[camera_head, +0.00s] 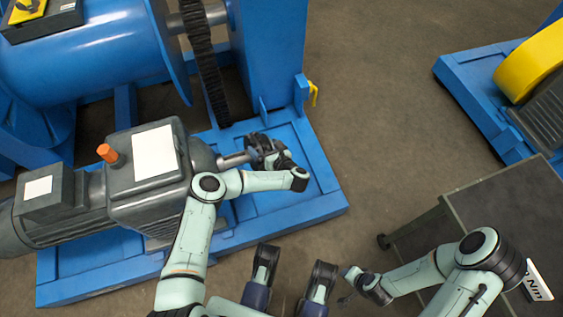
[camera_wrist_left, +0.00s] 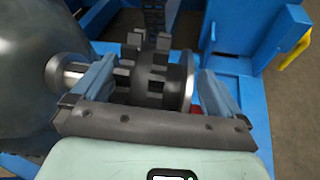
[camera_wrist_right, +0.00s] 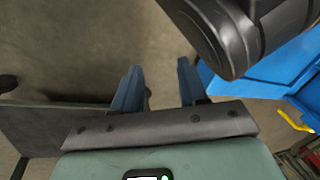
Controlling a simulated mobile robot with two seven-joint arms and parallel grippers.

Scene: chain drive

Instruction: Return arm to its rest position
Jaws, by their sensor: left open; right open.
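My left arm reaches over the blue base in the head view, with its left gripper (camera_head: 262,150) at the motor's shaft end. In the left wrist view the left gripper (camera_wrist_left: 150,95) is open, its fingers on either side of a dark toothed sprocket (camera_wrist_left: 150,75) on a shiny shaft (camera_wrist_left: 68,74). I cannot tell whether the fingers touch it. My right arm is bent at the lower right of the head view, its right gripper (camera_head: 352,283) low and near my body. In the right wrist view the right gripper (camera_wrist_right: 158,92) is open and empty above the floor.
A grey motor (camera_head: 150,180) with an orange knob (camera_head: 107,153) stands on the blue base (camera_head: 318,206). A black chain (camera_head: 205,65) hangs beside the blue drum (camera_head: 90,60). A grey cart (camera_head: 495,205) stands at right. Bare floor (camera_head: 390,110) lies between base and cart.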

